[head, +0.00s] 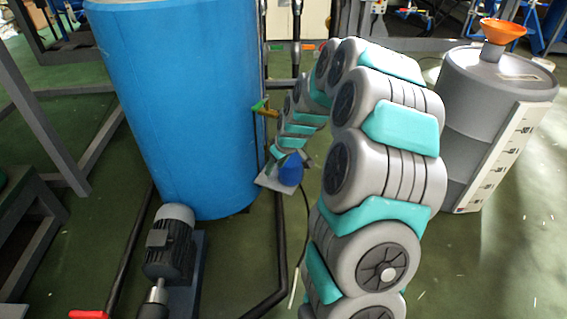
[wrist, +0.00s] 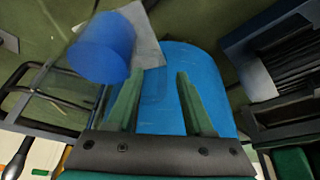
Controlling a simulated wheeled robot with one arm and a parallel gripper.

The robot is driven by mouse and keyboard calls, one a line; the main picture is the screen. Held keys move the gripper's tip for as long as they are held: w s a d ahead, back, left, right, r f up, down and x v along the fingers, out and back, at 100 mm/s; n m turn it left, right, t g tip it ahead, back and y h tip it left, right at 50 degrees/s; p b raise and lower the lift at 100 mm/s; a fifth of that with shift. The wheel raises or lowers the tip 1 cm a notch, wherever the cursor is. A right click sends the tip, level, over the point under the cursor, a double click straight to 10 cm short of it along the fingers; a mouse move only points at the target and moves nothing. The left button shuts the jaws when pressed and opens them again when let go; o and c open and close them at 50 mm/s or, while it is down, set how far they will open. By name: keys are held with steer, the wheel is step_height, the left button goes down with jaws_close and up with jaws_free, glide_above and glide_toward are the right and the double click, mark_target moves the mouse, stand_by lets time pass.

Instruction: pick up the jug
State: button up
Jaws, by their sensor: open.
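The jug seems to be the small blue rounded object (head: 291,170) beside the large blue tank, against a light grey flat piece (head: 267,184). In the wrist view the blue jug (wrist: 102,47) is at the upper left, with the grey piece (wrist: 148,42) next to it. No handle can be made out. My gripper (wrist: 160,78) is open, with two green fingers apart and nothing between them. The jug lies left of and beyond the left fingertip, apart from it as far as I can tell. In the head view my arm hides the gripper.
The large blue tank (head: 180,100) stands close to the left of the jug. A dark motor (head: 170,243) and black pipes are on the floor in front. A grey drum (head: 490,110) with an orange funnel (head: 502,31) stands at the right. Green floor (head: 480,265) is clear at the lower right.

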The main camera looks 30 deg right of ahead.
mark_target(269, 181)
steer(key=x, duration=0.3)
steer(key=b+x, duration=0.1)
steer(key=x, duration=0.3)
steer(key=shift+w+a, duration=0.1)
steer(key=shift+a, duration=0.15)
steer(key=shift+c, duration=0.2)
jaws_close()
stand_by(1.0)
